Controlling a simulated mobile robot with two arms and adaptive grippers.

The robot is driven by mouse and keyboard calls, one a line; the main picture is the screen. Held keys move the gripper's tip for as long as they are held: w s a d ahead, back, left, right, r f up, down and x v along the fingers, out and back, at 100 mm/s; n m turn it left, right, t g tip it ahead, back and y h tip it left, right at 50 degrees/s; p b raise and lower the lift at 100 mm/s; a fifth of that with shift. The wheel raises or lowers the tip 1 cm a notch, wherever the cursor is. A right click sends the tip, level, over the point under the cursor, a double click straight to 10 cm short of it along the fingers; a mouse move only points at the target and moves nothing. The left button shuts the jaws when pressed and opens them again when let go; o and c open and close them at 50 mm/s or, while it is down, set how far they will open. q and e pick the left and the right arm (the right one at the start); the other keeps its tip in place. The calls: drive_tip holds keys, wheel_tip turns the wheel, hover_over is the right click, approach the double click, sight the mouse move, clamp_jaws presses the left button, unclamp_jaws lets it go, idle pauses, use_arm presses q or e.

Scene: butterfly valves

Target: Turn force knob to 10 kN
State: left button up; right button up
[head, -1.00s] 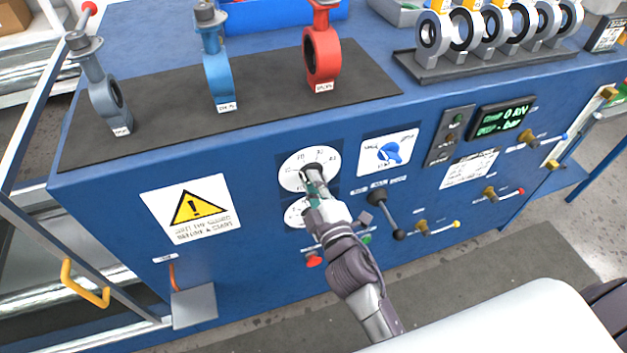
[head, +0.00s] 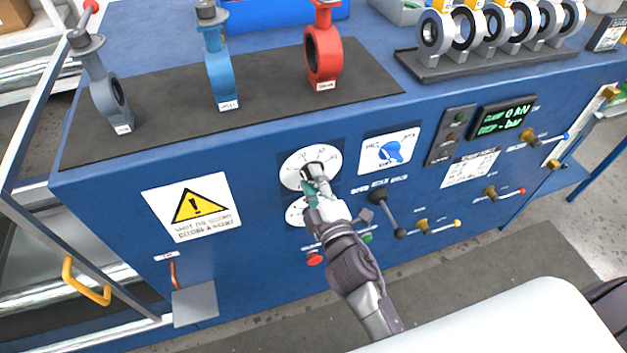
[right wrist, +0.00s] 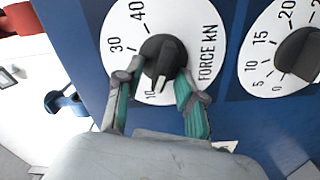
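The force dial is white with a black knob (right wrist: 163,62) in the right wrist view; "FORCE kN", 10, 30 and 40 are readable. The knob's white pointer mark sits by the 10. The dial (head: 299,180) is the upper of two in the head view. My right gripper (right wrist: 160,72) has its green-padded fingers on either side of the knob, with white dial showing between them; contact is hard to tell. In the head view the right gripper (head: 312,180) covers part of the dial. The display (head: 505,118) reads 0 kN. My left gripper is out of view.
A second dial (right wrist: 262,62) with its own black knob lies close by. Right of the dials are a blue selector (head: 391,152), a black lever (head: 386,212) and several small valve handles. A red button (head: 314,259) is below. Valves stand on the bench top.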

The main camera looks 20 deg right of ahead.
drive_tip(key=s, duration=0.7)
drive_tip(key=shift+s+d, duration=0.15)
drive_tip(key=shift+s, duration=0.1)
idle(0.4)
drive_tip(key=s+f+m+g, duration=0.2)
drive_tip(key=s+f+g, duration=0.15)
drive_tip(key=f, duration=0.85)
drive_tip(key=s+f+m+g, duration=0.2)
drive_tip(key=s+f+g, duration=0.15)
drive_tip(key=f, duration=0.85)
drive_tip(key=s+f+m+g, duration=0.2)
drive_tip(key=s+f, duration=0.2)
drive_tip(key=f, duration=0.8)
drive_tip(key=s+d+f+m+g, duration=0.3)
drive_tip(key=s+f, duration=0.5)
drive_tip(key=s, duration=0.4)
drive_tip(key=s+d+f+m+g, duration=0.2)
drive_tip(key=s+d+f+g, duration=0.3)
drive_tip(key=s+f, duration=0.3)
drive_tip(key=s+d, duration=0.1)
drive_tip(key=s, duration=0.3)
drive_tip(key=shift+d+f+m+h, duration=0.15)
drive_tip(key=shift+f+m+h, duration=0.15)
drive_tip(key=shift+f+m, duration=0.1)
